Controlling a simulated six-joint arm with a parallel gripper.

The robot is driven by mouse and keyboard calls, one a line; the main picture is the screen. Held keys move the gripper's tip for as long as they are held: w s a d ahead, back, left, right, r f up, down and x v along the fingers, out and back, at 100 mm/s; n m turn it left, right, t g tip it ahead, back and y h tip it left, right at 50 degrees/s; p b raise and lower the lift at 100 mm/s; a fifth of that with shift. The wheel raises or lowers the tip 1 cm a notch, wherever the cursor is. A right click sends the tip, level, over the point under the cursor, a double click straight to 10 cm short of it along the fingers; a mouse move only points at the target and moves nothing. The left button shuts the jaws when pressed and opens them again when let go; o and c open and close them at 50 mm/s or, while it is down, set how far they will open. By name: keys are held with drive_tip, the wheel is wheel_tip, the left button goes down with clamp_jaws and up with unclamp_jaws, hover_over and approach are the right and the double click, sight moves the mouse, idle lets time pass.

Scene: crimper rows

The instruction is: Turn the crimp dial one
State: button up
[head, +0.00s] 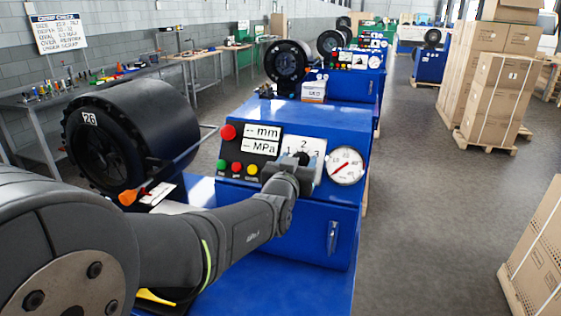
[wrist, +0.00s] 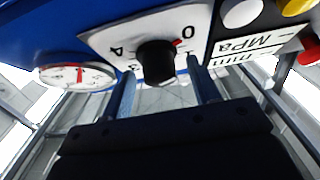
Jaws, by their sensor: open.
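The crimp dial is a black round knob (wrist: 157,62) on a white plate (wrist: 100,38), which shows upside down in the wrist view. A red pointer mark on the knob points toward the 0; a 4 shows on the other side. In the head view the dial plate (head: 318,146) shows the numbers 1, 2 and 3, and my gripper partly covers it. My gripper (wrist: 161,68) is open, with one fingertip on each side of the knob and gaps between. I cannot tell how deep the fingers reach or whether they touch the plate.
A pressure gauge (head: 345,166) sits right of the dial. A mm/MPa display (head: 262,141) and red, green and yellow buttons (head: 237,167) are to its left. The black crimper head (head: 135,130), marked 26, stands left of the blue cabinet (head: 300,222).

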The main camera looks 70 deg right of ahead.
drive_tip(key=c, duration=1)
